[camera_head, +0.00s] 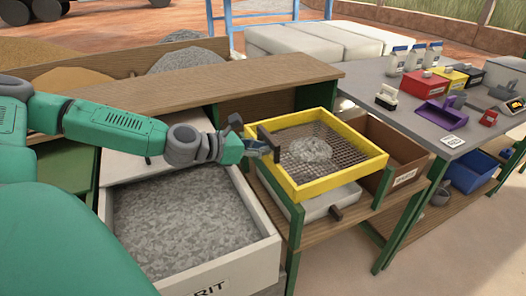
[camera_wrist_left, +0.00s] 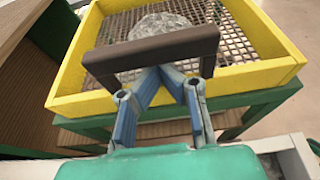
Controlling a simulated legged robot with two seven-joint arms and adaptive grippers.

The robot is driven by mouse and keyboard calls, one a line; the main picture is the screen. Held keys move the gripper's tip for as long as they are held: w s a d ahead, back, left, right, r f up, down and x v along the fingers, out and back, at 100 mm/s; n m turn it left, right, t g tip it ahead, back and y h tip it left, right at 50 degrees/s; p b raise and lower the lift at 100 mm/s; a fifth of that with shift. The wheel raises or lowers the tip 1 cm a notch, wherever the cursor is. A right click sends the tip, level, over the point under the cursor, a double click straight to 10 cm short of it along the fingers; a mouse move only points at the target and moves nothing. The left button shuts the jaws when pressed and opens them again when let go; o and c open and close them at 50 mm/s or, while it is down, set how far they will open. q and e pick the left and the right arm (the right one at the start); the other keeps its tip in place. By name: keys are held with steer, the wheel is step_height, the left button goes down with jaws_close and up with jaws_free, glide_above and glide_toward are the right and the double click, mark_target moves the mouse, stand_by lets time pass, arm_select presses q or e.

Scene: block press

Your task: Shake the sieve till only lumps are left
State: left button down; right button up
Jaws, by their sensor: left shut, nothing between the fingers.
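The sieve (camera_head: 345,178) has a yellow square frame with dark mesh and stands on a green-legged stand. A pale grey heap (camera_head: 310,150) lies on the middle of the mesh; I cannot tell lumps from fines in it. The heap also shows in the left wrist view (camera_wrist_left: 158,25). A dark bar handle (camera_wrist_left: 150,54) is on the sieve's near side. My left gripper (camera_wrist_left: 161,72) is shut and empty, its fingertips right at the handle; I cannot tell whether they touch it. It also shows in the head view (camera_head: 262,147). My right gripper is out of view.
A pale pan (camera_head: 318,205) sits below the sieve. A large bin of grey grit (camera_head: 185,225) stands at its left, a brown labelled box (camera_head: 400,150) at its right. A wooden shelf (camera_head: 190,83) runs behind. A grey table (camera_head: 415,112) with jars and tools is at right.

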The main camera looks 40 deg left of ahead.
arm_select(q)
steer(key=shift+r, duration=0.1)
steer(key=w+d+r+g+y+p, duration=0.1)
steer(key=w+r+g+p, duration=0.2)
steer(key=r+p, duration=0.7)
steer(key=p, duration=0.2)
steer(key=shift+w+d+g+y+p, duration=0.25)
steer(key=shift+w+g+y+p, duration=0.05)
steer(key=shift+w+p, duration=0.05)
steer(key=shift+r, duration=0.1)
